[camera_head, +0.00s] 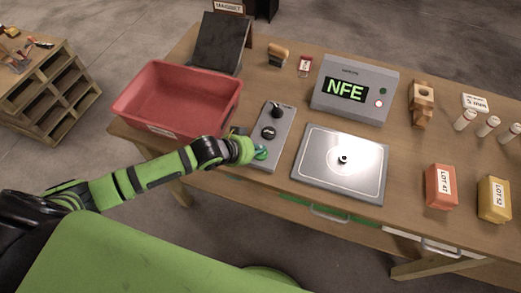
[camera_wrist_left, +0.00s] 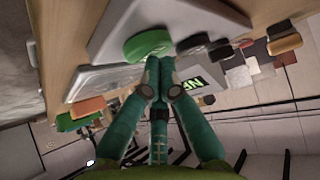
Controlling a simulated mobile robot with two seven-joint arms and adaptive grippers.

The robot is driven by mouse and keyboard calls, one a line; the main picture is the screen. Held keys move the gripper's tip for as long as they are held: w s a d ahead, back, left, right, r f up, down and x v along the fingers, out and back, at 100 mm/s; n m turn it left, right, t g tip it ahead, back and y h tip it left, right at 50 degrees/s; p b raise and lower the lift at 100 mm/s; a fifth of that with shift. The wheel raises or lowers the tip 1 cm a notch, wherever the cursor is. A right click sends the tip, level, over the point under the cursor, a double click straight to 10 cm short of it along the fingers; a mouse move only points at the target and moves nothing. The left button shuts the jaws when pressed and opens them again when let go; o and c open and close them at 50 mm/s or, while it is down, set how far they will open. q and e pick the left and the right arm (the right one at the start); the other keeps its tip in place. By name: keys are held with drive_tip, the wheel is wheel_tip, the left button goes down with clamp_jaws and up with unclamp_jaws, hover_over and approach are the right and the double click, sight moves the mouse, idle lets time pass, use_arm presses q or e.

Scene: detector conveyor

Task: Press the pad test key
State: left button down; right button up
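A grey control panel (camera_head: 284,137) lies on the table with two black knobs (camera_head: 268,132) and a green round key (camera_head: 261,154) at its near end. The green key (camera_wrist_left: 148,44) also shows large in the left wrist view. My left gripper (camera_head: 250,152) is at the near end of the panel, right beside the green key and partly over it. In the left wrist view its fingertips (camera_wrist_left: 158,65) are together with nothing between them. They are at the edge of the green key; I cannot tell whether they touch it. My right gripper is not in view.
A red bin (camera_head: 180,98) stands left of the panel, close to my arm. A metal plate (camera_head: 340,165) is to its right, with a grey display box (camera_head: 354,90) reading "NFE" behind. Orange (camera_head: 440,187) and yellow (camera_head: 493,199) lot blocks stand at right.

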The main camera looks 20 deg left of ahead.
use_arm(q)
drive_tip(key=shift+r+p, duration=0.4)
drive_tip(key=shift+r, duration=0.15)
drive_tip(key=shift+r, duration=0.1)
wheel_tip(320, 180, up, 3)
drive_tip(key=p, duration=0.3)
drive_tip(key=shift+r, duration=0.9)
